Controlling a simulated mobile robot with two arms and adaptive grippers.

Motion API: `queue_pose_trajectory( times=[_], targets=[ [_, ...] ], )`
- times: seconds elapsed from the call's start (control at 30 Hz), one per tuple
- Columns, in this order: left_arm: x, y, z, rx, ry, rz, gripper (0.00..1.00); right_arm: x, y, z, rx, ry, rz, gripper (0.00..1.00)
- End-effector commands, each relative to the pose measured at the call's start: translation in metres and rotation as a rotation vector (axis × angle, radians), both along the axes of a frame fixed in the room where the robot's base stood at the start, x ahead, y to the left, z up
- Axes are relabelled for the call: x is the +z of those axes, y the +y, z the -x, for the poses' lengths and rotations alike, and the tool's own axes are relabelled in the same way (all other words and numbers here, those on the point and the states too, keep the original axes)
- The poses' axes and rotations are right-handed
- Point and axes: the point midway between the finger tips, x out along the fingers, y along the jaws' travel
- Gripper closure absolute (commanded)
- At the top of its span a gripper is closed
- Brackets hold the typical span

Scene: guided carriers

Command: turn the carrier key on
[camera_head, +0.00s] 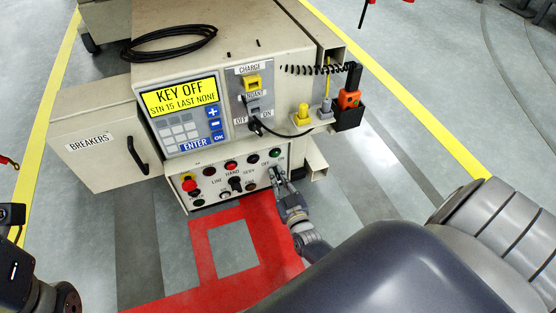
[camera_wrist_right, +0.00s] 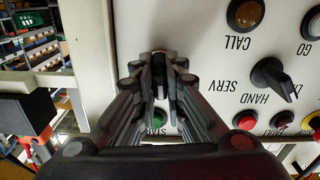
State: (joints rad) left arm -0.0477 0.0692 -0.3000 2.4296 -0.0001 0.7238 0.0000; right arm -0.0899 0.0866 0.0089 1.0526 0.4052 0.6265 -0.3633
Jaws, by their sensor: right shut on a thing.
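The carrier (camera_head: 225,60) is a beige cabinet with a screen (camera_head: 180,97) that reads "KEY OFF, STN 15 LAST NONE". Its lower panel (camera_head: 215,193) carries buttons and knobs. My right gripper (camera_head: 277,174) is at this panel's right end, below the OFF and ON marks. In the right wrist view its fingers (camera_wrist_right: 160,75) are shut on a small dark part, which looks like the key; the fingers hide most of it, so its angle is unclear. Dark parts of my left arm show at the lower left; its fingertips are not clear.
A HAND/SERV knob (camera_wrist_right: 272,78) and a green START button (camera_wrist_right: 158,117) are near the right gripper. A breakers box (camera_head: 95,145) sticks out at left. An orange plug (camera_head: 348,98) with a coiled cord stands at right. Red floor marking (camera_head: 215,297) lies in front.

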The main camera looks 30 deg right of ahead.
Motion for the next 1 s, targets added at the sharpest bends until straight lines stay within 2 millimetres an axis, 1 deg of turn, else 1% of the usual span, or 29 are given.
queue_pose_trajectory(
  times=[0.2, 0.5, 0.7, 1.0],
  targets=[
    [-0.0006, 0.0002, -0.0001, 0.000, -0.001, 0.001, 0.47, -0.0003, -0.0005, 0.0000, 0.000, -0.047, -0.201, 1.00],
    [-0.0012, 0.0000, -0.0001, 0.000, 0.000, 0.000, 0.47, -0.0007, -0.0002, 0.0000, 0.000, -0.105, -0.441, 1.00],
    [-0.0017, -0.0003, -0.0011, 0.000, 0.004, -0.002, 0.47, -0.0005, -0.0003, 0.0000, 0.000, -0.131, -0.552, 1.00],
    [-0.0003, -0.0003, -0.0001, 0.000, -0.001, -0.002, 0.47, -0.0004, -0.0006, 0.0000, -0.001, -0.151, -0.630, 1.00]
  ],
)
